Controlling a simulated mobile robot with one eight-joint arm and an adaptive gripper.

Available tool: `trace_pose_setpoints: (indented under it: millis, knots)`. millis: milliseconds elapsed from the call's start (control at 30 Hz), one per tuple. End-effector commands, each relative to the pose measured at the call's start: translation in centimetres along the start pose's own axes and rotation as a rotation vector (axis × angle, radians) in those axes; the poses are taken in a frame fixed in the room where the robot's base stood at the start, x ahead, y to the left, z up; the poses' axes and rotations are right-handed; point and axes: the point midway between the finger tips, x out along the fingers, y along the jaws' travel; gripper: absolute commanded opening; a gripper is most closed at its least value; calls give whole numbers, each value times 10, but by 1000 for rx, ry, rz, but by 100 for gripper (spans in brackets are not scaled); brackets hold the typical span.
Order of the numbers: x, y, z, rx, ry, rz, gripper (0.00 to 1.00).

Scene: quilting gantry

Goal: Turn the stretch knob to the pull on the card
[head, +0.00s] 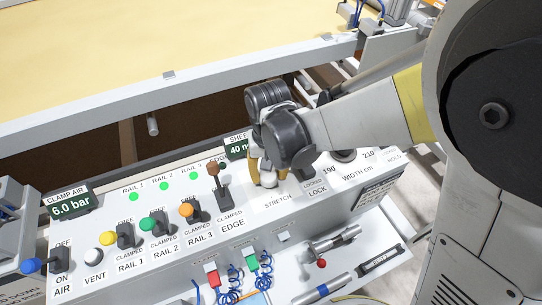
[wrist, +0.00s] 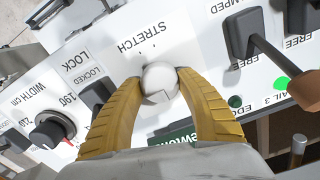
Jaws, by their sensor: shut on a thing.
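The stretch knob (wrist: 160,82) is a white round knob on a white plate marked STRETCH. It has a thin dark line on its face. My gripper (wrist: 161,76) is shut on it, one yellow finger on each side. In the head view the knob (head: 268,179) is partly hidden by my gripper (head: 267,182) and wrist. A dark green display (wrist: 178,137) beside the knob is mostly covered by my gripper; only part of a word like "newtons" shows. I cannot make out a card with a pull value in either view.
Left of the knob in the head view stands the brown-topped EDGE lever (head: 214,172), with several rail levers further left. The black width knob (wrist: 52,129) and the lock switch (wrist: 98,93) are on the knob's other side. A tray (head: 345,285) lies below the panel.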

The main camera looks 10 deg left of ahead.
Motion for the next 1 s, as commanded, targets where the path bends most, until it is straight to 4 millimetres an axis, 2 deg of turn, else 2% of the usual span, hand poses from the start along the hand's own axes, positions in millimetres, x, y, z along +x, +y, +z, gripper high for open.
trace_pose_setpoints:
  millis: [500,800,1000]
  knots:
    - [0,1,1,449,-1,0,13]
    - [0,1,1,601,-1,1,13]
    - [0,1,1,643,-1,1,13]
